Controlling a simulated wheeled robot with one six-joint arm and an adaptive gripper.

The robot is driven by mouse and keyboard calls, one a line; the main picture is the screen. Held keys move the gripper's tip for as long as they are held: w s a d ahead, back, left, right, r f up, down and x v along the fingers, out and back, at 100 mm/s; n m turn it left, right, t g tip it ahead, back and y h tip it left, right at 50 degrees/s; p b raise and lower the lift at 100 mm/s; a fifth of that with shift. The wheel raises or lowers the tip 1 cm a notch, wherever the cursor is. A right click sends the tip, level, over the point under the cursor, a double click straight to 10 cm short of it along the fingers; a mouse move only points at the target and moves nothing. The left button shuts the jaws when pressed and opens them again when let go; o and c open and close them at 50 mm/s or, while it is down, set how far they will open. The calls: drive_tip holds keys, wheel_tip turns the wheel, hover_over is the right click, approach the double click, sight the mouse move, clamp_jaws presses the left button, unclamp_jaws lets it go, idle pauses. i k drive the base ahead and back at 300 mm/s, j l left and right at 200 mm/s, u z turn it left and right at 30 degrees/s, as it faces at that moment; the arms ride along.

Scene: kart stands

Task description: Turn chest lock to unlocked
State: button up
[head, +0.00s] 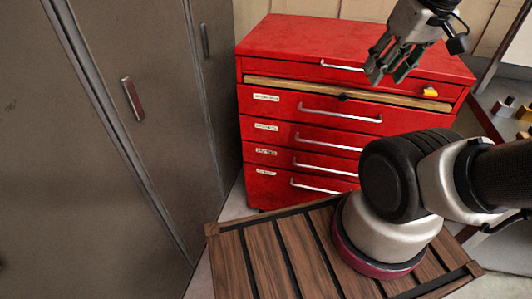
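The red tool chest (290,50) stands in the middle of the head view, with several drawers and pale bar handles. A small yellow piece (430,92) sits on its front at the upper right; it may be the lock, but its setting is too small to read. A small dark spot (342,96) lies at the middle of the tan strip (290,86) under the top drawer. My gripper (386,79) is in front of the chest's upper right part, pointing down. Its fingers are apart, with nothing seen between them. It appears clear of the yellow piece.
Tall grey lockers (150,130) with handles fill the left side. A dark wood slatted surface (262,255) lies in front, under my arm's base. A bench (510,105) with small items stands at the right edge. The space before the chest's left half is free.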

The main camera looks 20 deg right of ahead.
sight(430, 93)
drive_tip(key=z, duration=1.25)
drive_tip(key=k+j+u, duration=0.45)
drive_tip(key=j, duration=0.2)
drive_tip(key=k+j+u, duration=0.1)
drive_tip(key=j+u, duration=0.15)
drive_tip(key=j, duration=0.1)
